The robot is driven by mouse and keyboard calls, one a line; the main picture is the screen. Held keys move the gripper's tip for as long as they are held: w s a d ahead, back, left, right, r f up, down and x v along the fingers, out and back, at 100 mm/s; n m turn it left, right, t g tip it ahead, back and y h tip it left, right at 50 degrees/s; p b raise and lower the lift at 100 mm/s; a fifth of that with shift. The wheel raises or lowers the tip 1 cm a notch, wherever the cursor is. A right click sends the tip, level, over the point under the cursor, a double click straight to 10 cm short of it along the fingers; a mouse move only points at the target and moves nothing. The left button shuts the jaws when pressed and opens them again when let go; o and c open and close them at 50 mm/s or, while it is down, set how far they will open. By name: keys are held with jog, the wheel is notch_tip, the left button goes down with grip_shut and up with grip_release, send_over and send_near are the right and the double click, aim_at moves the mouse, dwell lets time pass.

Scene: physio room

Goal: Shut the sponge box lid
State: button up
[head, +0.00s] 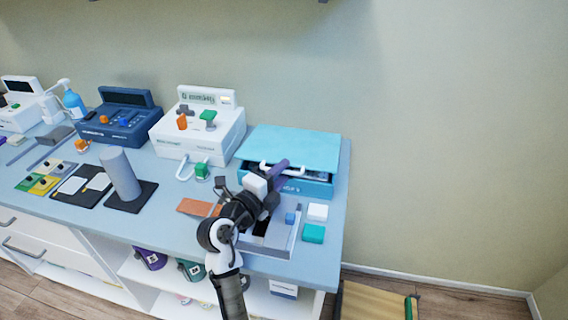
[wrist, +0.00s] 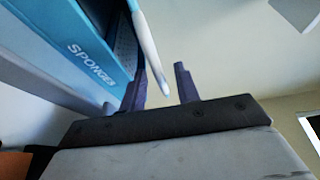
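The sponge box (head: 312,188) stands at the right end of the counter, and its "SPONGES" label shows in the wrist view (wrist: 92,62). Its turquoise lid (head: 290,145) lies over the box but not flush: a dark gap shows below its front edge. A white handle (head: 299,171) runs along the lid's front. My gripper (head: 276,174) is at the front left of the box. In the wrist view its two purple fingers (wrist: 163,85) are apart, and the white handle (wrist: 149,50) reaches down between them. I cannot tell if either finger touches it.
A grey tray (head: 290,238) lies in front of the box, under my arm. White (head: 317,211) and green (head: 313,233) blocks sit beside it. A white device (head: 200,130) stands left of the box.

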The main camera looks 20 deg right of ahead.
jog(key=shift+x, duration=0.8)
grip_shut()
